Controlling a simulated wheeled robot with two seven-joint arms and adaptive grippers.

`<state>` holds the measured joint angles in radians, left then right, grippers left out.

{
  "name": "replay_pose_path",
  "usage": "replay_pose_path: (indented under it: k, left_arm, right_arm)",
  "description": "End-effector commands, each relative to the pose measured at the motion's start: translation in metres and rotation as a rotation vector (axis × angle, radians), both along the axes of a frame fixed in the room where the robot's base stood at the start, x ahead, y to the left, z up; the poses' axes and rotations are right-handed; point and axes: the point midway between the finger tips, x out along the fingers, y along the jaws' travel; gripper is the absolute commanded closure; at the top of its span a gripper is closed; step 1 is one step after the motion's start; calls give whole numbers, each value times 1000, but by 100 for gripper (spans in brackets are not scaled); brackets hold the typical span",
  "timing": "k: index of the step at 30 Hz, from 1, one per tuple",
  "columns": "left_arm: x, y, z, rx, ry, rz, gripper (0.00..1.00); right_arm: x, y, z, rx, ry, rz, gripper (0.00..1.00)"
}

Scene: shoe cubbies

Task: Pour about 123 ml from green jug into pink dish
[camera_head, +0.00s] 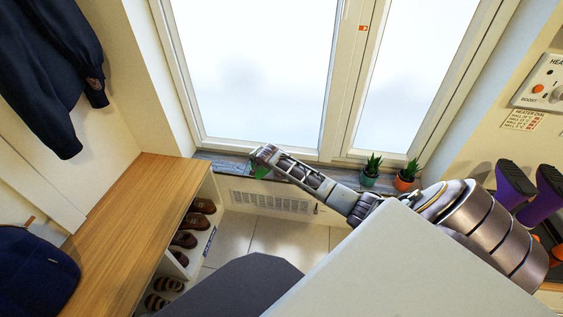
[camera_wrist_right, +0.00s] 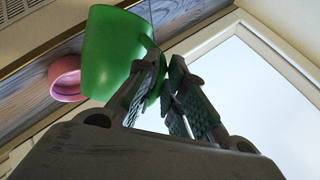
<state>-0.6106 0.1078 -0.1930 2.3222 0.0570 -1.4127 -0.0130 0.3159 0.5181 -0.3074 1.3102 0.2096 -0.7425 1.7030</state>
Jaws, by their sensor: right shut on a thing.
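The green jug (camera_wrist_right: 108,55) is in the upper left of the right wrist view. My right gripper (camera_wrist_right: 164,80) is shut on it at its side. In the head view, a small part of the green jug (camera_head: 260,172) shows below my right gripper (camera_head: 266,154), over the window sill. The pink dish (camera_wrist_right: 64,70) is in the right wrist view, left of the jug and partly behind it, by the grey wooden sill. I cannot make out the dish in the head view. The jug's contents are hidden. My left gripper is not in view.
Two potted succulents, one in a teal pot (camera_head: 369,181) and one in an orange pot (camera_head: 405,183), stand on the sill (camera_head: 225,159) right of my gripper. A wooden bench (camera_head: 130,210) over shoe cubbies is at left. Purple boots (camera_head: 515,184) are at right.

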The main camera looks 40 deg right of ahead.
Motion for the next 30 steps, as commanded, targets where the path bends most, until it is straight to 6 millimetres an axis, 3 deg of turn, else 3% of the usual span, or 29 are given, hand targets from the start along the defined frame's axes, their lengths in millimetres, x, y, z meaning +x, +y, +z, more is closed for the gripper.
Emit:
replay_pose_path:
  k: [17, 30]
  left_arm:
    - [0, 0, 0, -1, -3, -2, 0]
    - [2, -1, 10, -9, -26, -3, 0]
  right_arm:
    - [0, -3, 1, 25, -7, -1, 100]
    - [-2, -8, 3, 74, -20, -1, 100]
